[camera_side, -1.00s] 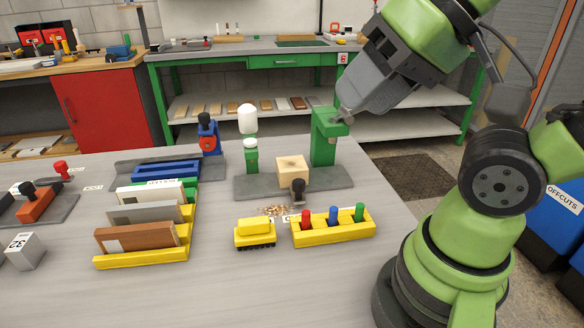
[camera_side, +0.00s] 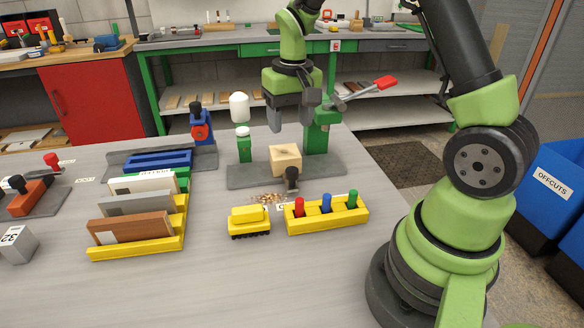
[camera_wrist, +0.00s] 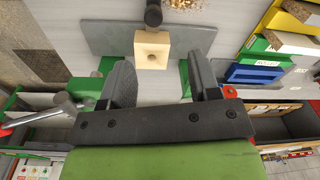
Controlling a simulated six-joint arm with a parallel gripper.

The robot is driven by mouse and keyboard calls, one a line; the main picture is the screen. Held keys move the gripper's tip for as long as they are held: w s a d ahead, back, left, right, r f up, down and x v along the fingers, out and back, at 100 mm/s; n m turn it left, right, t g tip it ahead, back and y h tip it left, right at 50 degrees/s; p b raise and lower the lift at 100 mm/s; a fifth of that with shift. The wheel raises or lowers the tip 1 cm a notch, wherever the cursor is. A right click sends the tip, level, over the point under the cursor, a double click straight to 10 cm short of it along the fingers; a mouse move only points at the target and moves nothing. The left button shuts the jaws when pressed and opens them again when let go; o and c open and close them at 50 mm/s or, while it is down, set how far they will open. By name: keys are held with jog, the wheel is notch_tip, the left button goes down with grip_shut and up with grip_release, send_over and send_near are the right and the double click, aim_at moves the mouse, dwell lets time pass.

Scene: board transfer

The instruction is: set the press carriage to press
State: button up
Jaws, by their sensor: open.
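The press has a green post (camera_side: 323,137) on a grey base plate (camera_side: 240,177), with a lever with a red grip (camera_side: 386,83) reaching out to the right. A pale wooden block (camera_side: 286,158) sits on the plate left of the post, with a dark knob (camera_side: 291,178) at its front. In the wrist view the block (camera_wrist: 152,50) shows a small central recess, and the knob (camera_wrist: 153,13) lies beyond it. My gripper (camera_side: 292,118) is open, pointing down above and behind the block, beside the post. In the wrist view its empty fingers (camera_wrist: 160,68) show on either side, short of the block.
A yellow holder (camera_side: 328,220) with red, blue and green pegs and a yellow brush (camera_side: 249,220) stand in front of the press, near some shavings (camera_side: 268,197). A yellow rack (camera_side: 125,250) with boards stands left.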

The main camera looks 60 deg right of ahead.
aim_at(292, 169)
jog(key=f, duration=0.1)
jog(key=d+f, duration=0.1)
jog(key=f, duration=0.1)
jog(key=shift+w+d+f+g, duration=0.1)
jog(key=shift+w+f+g, duration=0.1)
jog(key=shift+g, duration=0.1)
notch_tip(292, 169, down, 9)
jog(key=shift+f, duration=0.1)
grip_shut()
jog(key=s+d, duration=0.7)
jog(key=shift+s+d, duration=0.2)
jog(key=shift+s, duration=0.05)
grip_release()
